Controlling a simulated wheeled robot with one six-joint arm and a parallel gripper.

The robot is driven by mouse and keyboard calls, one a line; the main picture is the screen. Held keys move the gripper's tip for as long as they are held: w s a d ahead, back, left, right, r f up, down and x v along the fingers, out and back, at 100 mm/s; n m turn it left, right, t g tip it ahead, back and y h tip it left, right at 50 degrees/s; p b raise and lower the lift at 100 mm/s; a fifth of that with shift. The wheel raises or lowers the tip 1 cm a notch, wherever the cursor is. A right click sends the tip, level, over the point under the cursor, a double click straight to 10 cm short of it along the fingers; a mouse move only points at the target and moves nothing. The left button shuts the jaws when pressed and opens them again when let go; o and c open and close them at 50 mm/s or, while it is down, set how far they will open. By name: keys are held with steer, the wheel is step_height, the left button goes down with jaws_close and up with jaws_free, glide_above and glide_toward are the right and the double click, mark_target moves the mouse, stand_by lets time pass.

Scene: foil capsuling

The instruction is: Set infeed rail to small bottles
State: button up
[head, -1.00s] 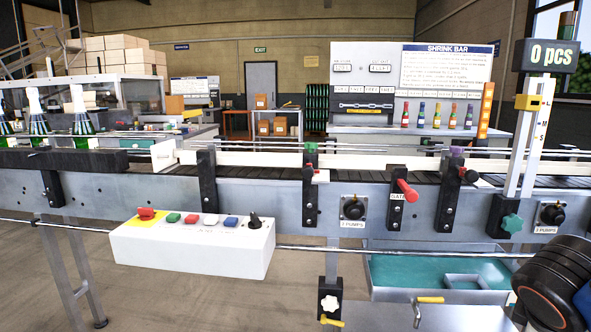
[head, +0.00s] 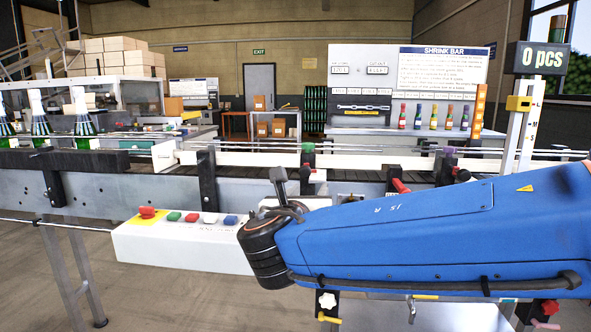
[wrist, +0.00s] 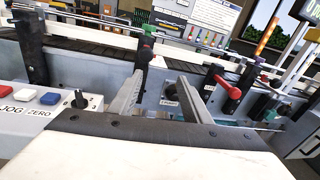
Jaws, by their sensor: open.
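The white infeed rail (head: 255,158) runs along the far side of the conveyor in the head view. A black bracket with a green knob (head: 308,147) stands at it, and a purple knob (head: 449,152) is farther right. In the wrist view the green knob (wrist: 148,40) sits on its bracket, just beyond my gripper (wrist: 160,76). My gripper's two grey fingers are apart with nothing between them, and they do not visibly touch the bracket. In the head view my blue arm hides most of the gripper and the lower bracket. I cannot read the rail's size setting.
A red lever (wrist: 228,88) is right of my fingers. The white button box (head: 165,245) with several buttons is at left. A post with a letter scale carries a yellow pointer (head: 518,103) at right. Green bottles (head: 83,122) stand at the far left.

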mark_target(307, 168)
steer(key=shift+n+t+y, duration=0.3)
steer(key=shift+n, duration=0.3)
steer(key=w, duration=1.1)
steer(key=w+a, duration=0.1)
steer(key=w, duration=0.5)
steer(key=shift+a+r, duration=0.1)
steer(key=shift+r, duration=0.3)
steer(key=shift+s, duration=0.1)
